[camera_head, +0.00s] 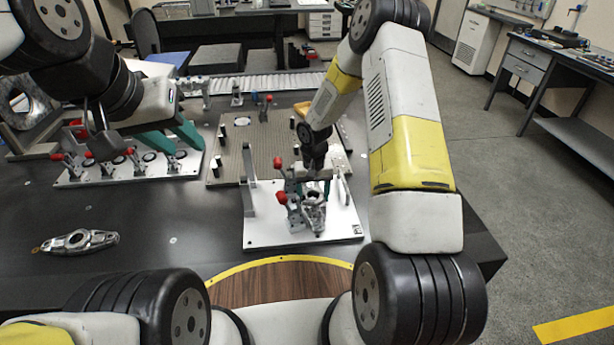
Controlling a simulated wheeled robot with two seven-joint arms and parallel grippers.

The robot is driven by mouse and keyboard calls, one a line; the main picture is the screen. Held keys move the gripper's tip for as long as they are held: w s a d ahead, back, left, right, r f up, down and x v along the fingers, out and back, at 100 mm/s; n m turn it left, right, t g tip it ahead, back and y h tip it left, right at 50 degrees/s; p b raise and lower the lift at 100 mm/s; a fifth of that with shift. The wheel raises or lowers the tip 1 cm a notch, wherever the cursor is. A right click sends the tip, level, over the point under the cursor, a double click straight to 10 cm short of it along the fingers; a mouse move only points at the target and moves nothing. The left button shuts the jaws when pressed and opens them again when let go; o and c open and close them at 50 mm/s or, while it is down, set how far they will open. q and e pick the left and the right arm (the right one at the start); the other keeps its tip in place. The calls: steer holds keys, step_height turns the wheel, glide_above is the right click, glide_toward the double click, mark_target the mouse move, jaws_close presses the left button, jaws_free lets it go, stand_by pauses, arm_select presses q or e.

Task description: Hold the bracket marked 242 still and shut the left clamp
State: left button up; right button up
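A silver metal bracket (315,214) sits on the white fixture plate (262,232) in front of me; I cannot read a number on it. Clamps with red-tipped handles stand at its left: one red tip (281,198) is low beside the bracket, another (278,162) is higher and further back. Whether each clamp is open or shut is unclear. My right gripper (321,188) points down over the bracket's far end; its fingers are mostly hidden, so contact is unclear. My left gripper (174,141) has its teal fingers apart, above the left rack of clamps, away from the bracket.
A second silver bracket (80,241) lies on the dark table at the left. A white clamp plate (107,176) with several red-handled clamps stands behind it. A grey-brown pegged plate (228,170) lies behind the fixture. The table between the loose bracket and fixture is clear.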

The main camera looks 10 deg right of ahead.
steer(key=c, duration=0.7)
arm_select(q)
steer(key=shift+c, duration=0.7)
arm_select(e)
jaws_close()
arm_select(q)
steer(key=shift+w+d, duration=0.1)
steer(key=shift+w, duration=0.2)
jaws_close()
steer(key=m+g+y, duration=0.3)
steer(key=m+g, duration=0.3)
steer(key=m, duration=0.8)
glide_above(286, 204)
steer(key=w+d, duration=0.2)
steer(key=w, duration=0.1)
step_height(286, 204, down, 16)
steer(key=shift+g, duration=0.3)
steer(key=f, duration=1)
steer(key=shift+s+a+f, duration=0.15)
steer(key=shift+s+a, duration=0.15)
steer(key=shift+a, duration=0.1)
